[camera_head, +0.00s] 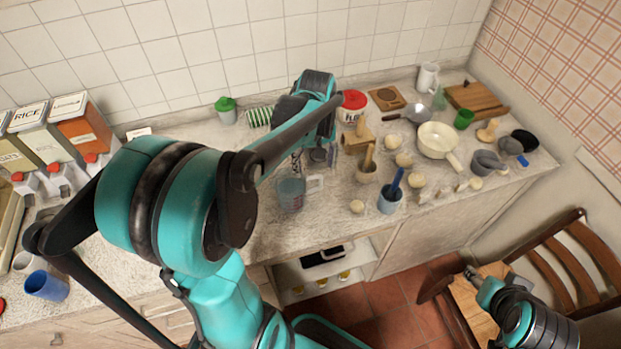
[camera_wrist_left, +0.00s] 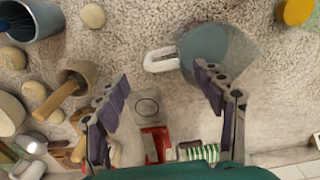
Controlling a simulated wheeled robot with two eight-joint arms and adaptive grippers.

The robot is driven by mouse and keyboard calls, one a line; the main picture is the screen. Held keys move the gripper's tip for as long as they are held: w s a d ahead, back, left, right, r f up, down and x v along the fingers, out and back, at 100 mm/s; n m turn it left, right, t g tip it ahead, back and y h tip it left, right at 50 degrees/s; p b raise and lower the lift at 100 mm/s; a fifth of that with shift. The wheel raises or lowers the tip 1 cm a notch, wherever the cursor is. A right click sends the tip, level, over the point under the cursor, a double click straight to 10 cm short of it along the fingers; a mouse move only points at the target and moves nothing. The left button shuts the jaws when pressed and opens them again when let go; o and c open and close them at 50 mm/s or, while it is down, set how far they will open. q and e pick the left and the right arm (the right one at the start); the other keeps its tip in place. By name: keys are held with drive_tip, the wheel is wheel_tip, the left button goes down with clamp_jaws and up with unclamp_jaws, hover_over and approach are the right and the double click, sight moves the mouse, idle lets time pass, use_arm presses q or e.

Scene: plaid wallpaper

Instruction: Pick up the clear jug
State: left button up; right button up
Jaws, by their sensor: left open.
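The clear jug (camera_head: 290,196) stands on the speckled counter, below my left gripper in the head view; its pale handle points right. In the left wrist view the jug (camera_wrist_left: 222,48) is at the upper right, its handle (camera_wrist_left: 160,60) pointing left. My left gripper (camera_head: 312,160) is open and empty. In the left wrist view its fingers (camera_wrist_left: 166,84) are spread, with the right fingertip overlapping the jug's near part and the handle just beyond the gap. Whether it touches is unclear. My right gripper (camera_head: 471,273) is low at the right, over the chair area, its jaws too small to read.
A wooden mortar (camera_head: 367,172), a cup with a blue utensil (camera_head: 390,201) and several pale round items lie right of the jug. A cream pan (camera_head: 437,142) is further right. Canisters (camera_head: 80,124) stand far left. The counter's front edge is close below the jug.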

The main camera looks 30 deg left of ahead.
sight(314, 178)
use_arm(q)
wheel_tip(314, 178, down, 2)
drive_tip(key=shift+s+f+b, duration=0.1)
drive_tip(key=shift+b, duration=0.2)
drive_tip(key=f+b, duration=0.1)
drive_tip(key=f, duration=0.1)
drive_tip(key=f+b, duration=0.1)
drive_tip(key=f, duration=0.2)
drive_tip(key=shift+w+a, duration=0.1)
drive_tip(key=shift+w, duration=0.1)
drive_tip(key=shift+r, duration=0.15)
drive_tip(key=c, duration=1.5)
